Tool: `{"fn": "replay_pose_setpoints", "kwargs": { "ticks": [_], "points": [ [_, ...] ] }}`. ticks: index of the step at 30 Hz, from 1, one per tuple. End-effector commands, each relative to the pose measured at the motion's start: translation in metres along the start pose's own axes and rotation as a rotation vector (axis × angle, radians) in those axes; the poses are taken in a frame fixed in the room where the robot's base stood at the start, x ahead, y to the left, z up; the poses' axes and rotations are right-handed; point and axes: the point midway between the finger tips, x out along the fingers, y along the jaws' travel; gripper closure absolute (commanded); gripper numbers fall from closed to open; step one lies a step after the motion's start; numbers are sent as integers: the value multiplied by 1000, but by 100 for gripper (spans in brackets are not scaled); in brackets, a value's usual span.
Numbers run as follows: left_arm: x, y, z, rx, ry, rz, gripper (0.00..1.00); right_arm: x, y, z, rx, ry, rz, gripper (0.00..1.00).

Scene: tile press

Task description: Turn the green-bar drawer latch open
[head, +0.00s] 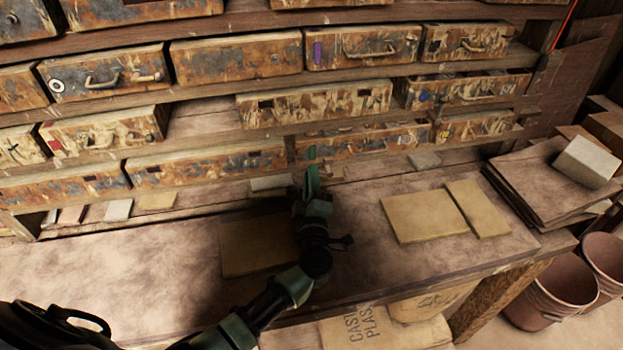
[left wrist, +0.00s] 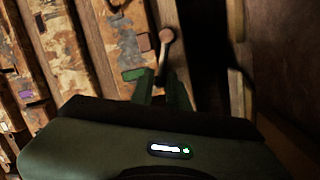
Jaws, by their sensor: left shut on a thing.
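The green-bar drawer (head: 360,138) is a worn, rust-stained drawer front in the lower row of the rack. Its green bar (head: 311,153) shows just above my left gripper (head: 313,182), and the bar also shows in the left wrist view (left wrist: 133,74). In that view a latch (left wrist: 166,36) with a round pale end sticks out beside the bar. Its stem runs down between the fingers of my left gripper (left wrist: 162,88), which are shut on it. The fingers hide the lower part of the latch. My right gripper is in neither view.
Other stained drawers, including a purple-bar one (head: 362,45), fill the rack above and beside. The workbench (head: 150,255) below holds flat tan tiles (head: 425,217). Stacked boards (head: 535,180) lie at the right, with buckets (head: 555,290) on the floor.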

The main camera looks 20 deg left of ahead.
Motion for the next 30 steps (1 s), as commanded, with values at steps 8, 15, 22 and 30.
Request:
{"fn": "replay_pose_setpoints", "kwargs": {
  "ticks": [8,15,22,30],
  "points": [
    [0,0,0,1,0,0,69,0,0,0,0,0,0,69],
    [0,0,0,1,0,0,69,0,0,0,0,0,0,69],
    [-21,-2,2,-1,-2,-2,69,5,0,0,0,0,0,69],
    [-65,-2,1,-1,-2,-2,69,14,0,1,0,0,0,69]
  ]
}}
